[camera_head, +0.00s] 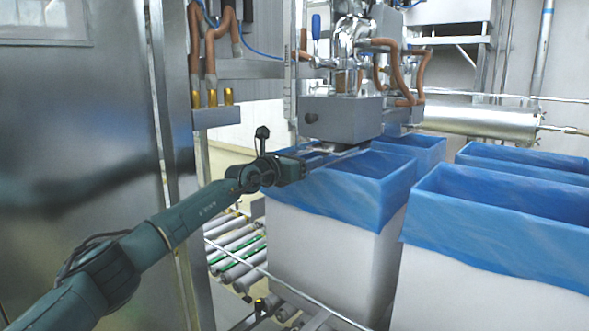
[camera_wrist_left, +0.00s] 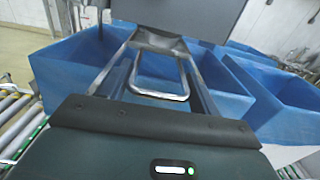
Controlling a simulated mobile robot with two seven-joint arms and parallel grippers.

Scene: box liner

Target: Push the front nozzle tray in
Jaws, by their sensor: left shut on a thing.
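The front nozzle tray shows as a silver metal piece with a U-shaped handle (camera_wrist_left: 162,94) in the left wrist view, under the grey nozzle block (camera_head: 342,118). In the head view it is small, low under the block, just above the blue-lined box. My left gripper (camera_head: 316,157) reaches in from the left at the block's underside. In the left wrist view its two fingers run forward on either side of the handle and are shut on the tray; the exact contact is hard to see. My right gripper is not in view.
A white box with a blue liner (camera_head: 345,185) stands open beneath the nozzle block. Another blue-lined box (camera_head: 497,240) stands to its right. A roller conveyor (camera_head: 235,248) lies at the left, beside a tall metal panel (camera_head: 75,150). Hoses hang above.

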